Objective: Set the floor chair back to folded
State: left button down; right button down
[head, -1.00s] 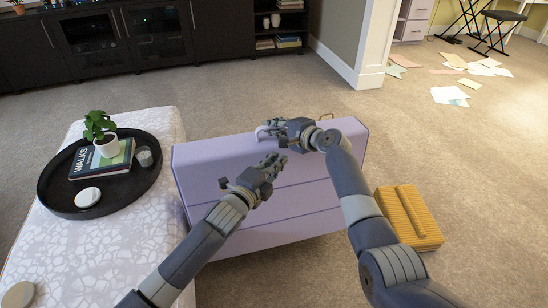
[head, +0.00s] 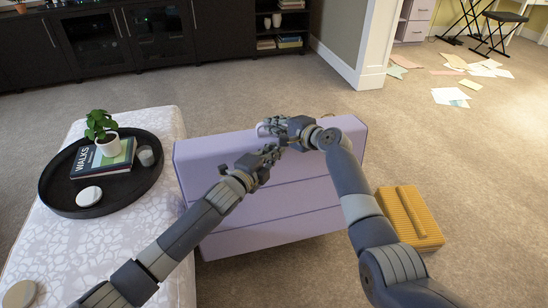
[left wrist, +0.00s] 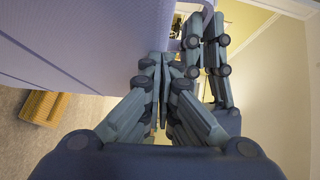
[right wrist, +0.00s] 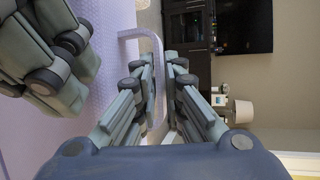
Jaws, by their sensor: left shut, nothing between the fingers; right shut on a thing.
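The lavender floor chair (head: 285,200) stands in the middle of the head view, its seamed panel facing me. It also fills the upper left of the left wrist view (left wrist: 80,40). My right gripper (head: 268,128) is at the chair's top edge, shut on a pale lavender loop handle; the loop (right wrist: 137,33) runs between its fingers in the right wrist view. My left gripper (head: 272,152) is shut and empty, just in front of the chair's upper part and close below the right gripper. The grippers hide part of the top edge.
A patterned ottoman (head: 140,240) stands close at the left, bearing a black round tray (head: 62,207) with a book and plant. A yellow ribbed object (head: 410,218) lies right of the chair. Papers (head: 450,96) are scattered at the far right. Carpet behind the chair is clear.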

jog(key=shift+s+a+f, duration=0.1)
jog(key=shift+s+f, duration=0.2)
jog(key=shift+f, duration=0.05)
jog(key=c, duration=2)
grip_release()
jog(key=shift+d, duration=0.2)
jog(key=shift+o, duration=0.2)
jog(key=shift+w+d+f, duration=0.1)
jog(key=shift+d, duration=0.1)
jog(key=shift+d, duration=0.1)
